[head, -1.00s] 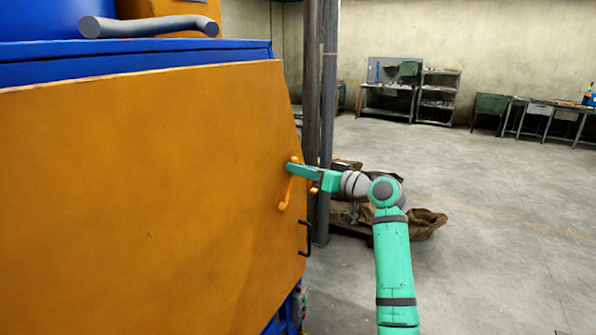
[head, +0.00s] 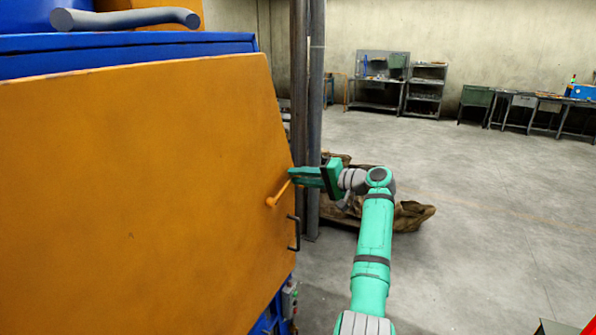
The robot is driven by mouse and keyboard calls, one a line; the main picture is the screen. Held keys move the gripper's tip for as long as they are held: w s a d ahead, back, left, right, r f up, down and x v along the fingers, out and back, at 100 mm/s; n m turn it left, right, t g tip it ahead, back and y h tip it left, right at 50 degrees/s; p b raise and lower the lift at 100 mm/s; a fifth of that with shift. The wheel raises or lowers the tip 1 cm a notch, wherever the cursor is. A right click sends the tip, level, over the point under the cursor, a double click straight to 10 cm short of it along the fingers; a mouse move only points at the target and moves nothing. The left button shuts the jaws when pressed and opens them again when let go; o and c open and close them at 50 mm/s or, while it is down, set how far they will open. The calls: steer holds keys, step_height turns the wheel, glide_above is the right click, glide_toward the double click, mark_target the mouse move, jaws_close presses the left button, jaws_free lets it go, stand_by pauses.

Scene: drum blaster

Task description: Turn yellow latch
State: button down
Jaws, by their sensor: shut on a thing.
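The yellow latch (head: 277,195) is on the right edge of the large orange door (head: 140,190) of the blue machine. It slants from upper right to lower left. My gripper (head: 295,175) is at the upper end of the latch, shut on it. The fingers come in from the right and hide that end of the latch.
A black handle (head: 293,233) sits on the door just below the latch. Dark vertical posts (head: 313,120) stand close behind my gripper. A brown, bulky heap (head: 410,215) lies on the floor behind my arm. The floor to the right is open.

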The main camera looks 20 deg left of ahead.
steer(key=shift+w+d+f+m+g, duration=0.1)
steer(key=shift+w+f+m+g, duration=0.1)
steer(key=shift+f+m, duration=0.65)
steer(key=shift+w+f+m+g, duration=0.2)
steer(key=shift+f+m, duration=0.45)
steer(key=shift+f, duration=0.4)
steer(key=c, duration=1.8)
jaws_free()
steer(key=v, duration=1)
steer(key=shift+d, duration=0.4)
